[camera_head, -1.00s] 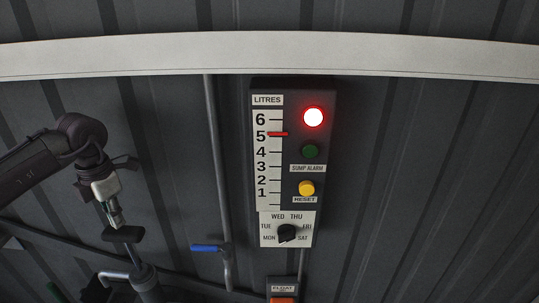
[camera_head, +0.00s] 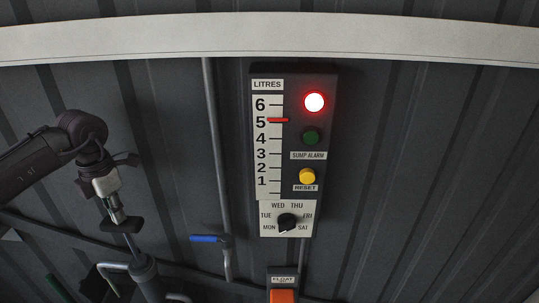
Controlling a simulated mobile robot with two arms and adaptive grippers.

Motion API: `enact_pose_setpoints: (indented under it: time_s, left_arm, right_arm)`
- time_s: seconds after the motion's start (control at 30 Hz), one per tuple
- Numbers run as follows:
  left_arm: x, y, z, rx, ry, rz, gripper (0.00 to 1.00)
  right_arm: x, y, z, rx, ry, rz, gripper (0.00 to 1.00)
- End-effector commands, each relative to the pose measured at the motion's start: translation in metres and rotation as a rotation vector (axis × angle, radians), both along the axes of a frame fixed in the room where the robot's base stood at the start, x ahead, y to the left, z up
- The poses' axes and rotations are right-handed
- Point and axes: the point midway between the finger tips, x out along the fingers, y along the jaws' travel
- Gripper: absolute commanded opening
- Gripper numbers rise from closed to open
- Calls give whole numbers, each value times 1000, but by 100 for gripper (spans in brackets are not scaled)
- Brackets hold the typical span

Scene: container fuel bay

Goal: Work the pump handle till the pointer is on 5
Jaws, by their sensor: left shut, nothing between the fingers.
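The gauge (camera_head: 266,188) marked LITRES hangs on the wall panel, and its red pointer (camera_head: 278,120) is level with the 5 mark. The pump stands at lower left: a dark crossbar handle (camera_head: 122,224) on a thin rod (camera_head: 132,243) above a dark cylinder (camera_head: 144,272). My left gripper (camera_head: 117,216) points down at the handle from above. It is shut with nothing between its fingers; its tips look at or just above the crossbar, and I cannot tell whether they touch. My right gripper is not in view.
The panel also has a lit red lamp (camera_head: 314,102), a dark green lamp (camera_head: 311,136), a yellow reset button (camera_head: 307,176) and a black day dial (camera_head: 287,222). A blue lever (camera_head: 205,239) on a pipe stands right of the pump. An orange float switch (camera_head: 283,296) is below.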

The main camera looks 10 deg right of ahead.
Motion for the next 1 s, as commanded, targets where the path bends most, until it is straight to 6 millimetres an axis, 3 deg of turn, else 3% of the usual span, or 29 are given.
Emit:
enact_pose_setpoints:
  time_s: [0.1,1.0]
  left_arm:
    - [0,0,-16,1,1,0,0]
    - [-1,0,-100,2,7,-2,0]
  right_arm:
    - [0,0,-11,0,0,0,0]
    - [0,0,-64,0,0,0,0]
